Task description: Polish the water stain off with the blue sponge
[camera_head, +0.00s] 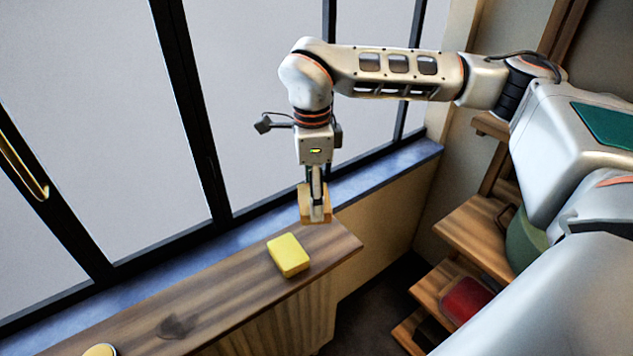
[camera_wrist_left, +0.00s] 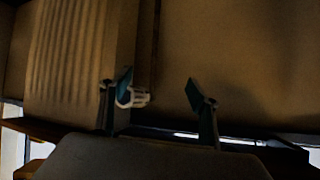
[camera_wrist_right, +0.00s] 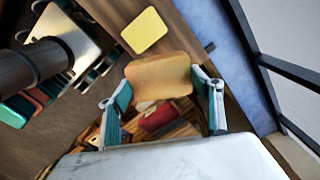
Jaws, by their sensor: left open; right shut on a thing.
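My right gripper (camera_head: 316,192) is shut on an orange-tan sponge-like block (camera_head: 304,203), above the far right end of the wooden counter. The block (camera_wrist_right: 158,77) also shows between the fingers in the right wrist view. A yellow sponge (camera_head: 288,255) lies on the counter close by, apart from the gripper; it shows too in the right wrist view (camera_wrist_right: 145,30). A dark stain (camera_head: 176,326) marks the counter nearer the front left. No blue sponge shows. My left gripper (camera_wrist_left: 157,90) is open and empty in its wrist view, and out of the head view.
The wooden counter (camera_head: 235,293) runs along a blue sill (camera_head: 240,222) under black-framed windows. A yellow round thing (camera_head: 100,350) is cut off at the bottom left. Wooden shelves at right hold a red item (camera_head: 465,300) and a green one (camera_head: 524,240).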

